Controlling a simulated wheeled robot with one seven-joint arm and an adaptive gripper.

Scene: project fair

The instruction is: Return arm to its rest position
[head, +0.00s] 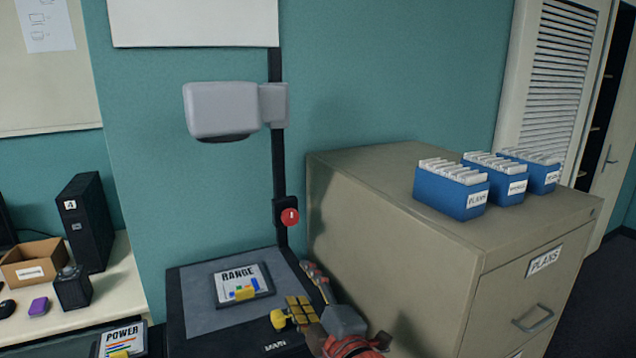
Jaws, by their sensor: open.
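A cluster of yellow, grey and red parts (345,322) shows at the bottom edge, right of the black-framed stand. The stand (190,305) has a grey top and a "MAIN" label. On it lies a "RANGE" card (240,285) with coloured blocks. A grey projector-like head (222,110) is fixed on a dark post above it, with a red button (290,217) lower on the post.
A beige filing cabinet (400,230) stands close on the right, bearing blue file boxes (450,195). At left, a desk (110,295) holds a black computer tower (85,220), an open cardboard box (32,262) and a purple item (38,306). A "POWER" card (122,338) lies at the bottom.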

